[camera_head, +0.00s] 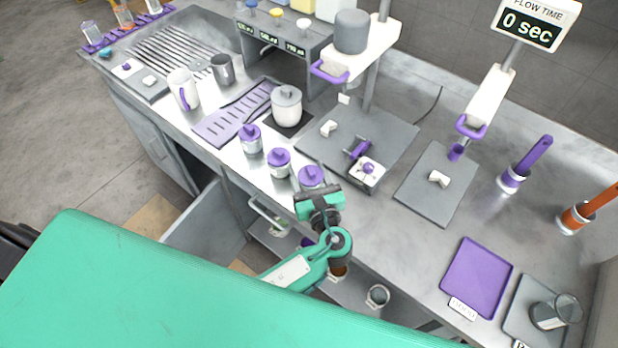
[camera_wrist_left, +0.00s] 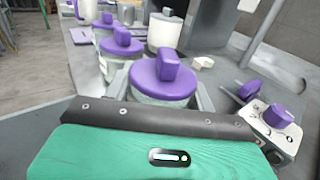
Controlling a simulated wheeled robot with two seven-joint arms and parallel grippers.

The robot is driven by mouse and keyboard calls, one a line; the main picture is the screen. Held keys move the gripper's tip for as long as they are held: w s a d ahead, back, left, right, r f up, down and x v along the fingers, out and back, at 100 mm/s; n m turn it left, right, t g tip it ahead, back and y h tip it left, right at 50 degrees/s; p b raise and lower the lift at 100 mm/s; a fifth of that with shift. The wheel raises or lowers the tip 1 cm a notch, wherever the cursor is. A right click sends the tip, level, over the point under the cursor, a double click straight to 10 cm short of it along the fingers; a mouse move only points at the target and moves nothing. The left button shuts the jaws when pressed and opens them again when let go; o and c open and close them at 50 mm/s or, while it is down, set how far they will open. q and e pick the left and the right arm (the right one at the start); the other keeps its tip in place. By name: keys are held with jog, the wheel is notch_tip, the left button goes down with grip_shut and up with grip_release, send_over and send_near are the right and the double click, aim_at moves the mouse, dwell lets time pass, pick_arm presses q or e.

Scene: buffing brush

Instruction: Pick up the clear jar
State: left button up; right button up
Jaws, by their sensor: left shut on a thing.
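My left gripper (camera_head: 316,189) is shut on the nearest of the clear jars with purple lids (camera_head: 311,176), at the front edge of the counter. In the left wrist view this jar's purple lid (camera_wrist_left: 164,75) sits right in front of my gripper (camera_wrist_left: 162,98), with a grey finger on each side. My gripper hides much of the jar's body, and I cannot tell whether it is lifted. Two similar lidded jars (camera_head: 279,160) (camera_head: 250,141) stand in a row to the left. My right gripper is not in view.
A white pot with a grey lid (camera_head: 287,107) stands behind the jars. A purple tray (camera_head: 476,277) and a clear cup (camera_head: 556,312) are far right.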

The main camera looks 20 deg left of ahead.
pick_arm(q)
notch_tip(320, 180, up, 25)
jog(key=p, duration=0.7)
jog(key=shift+p, duration=0.3)
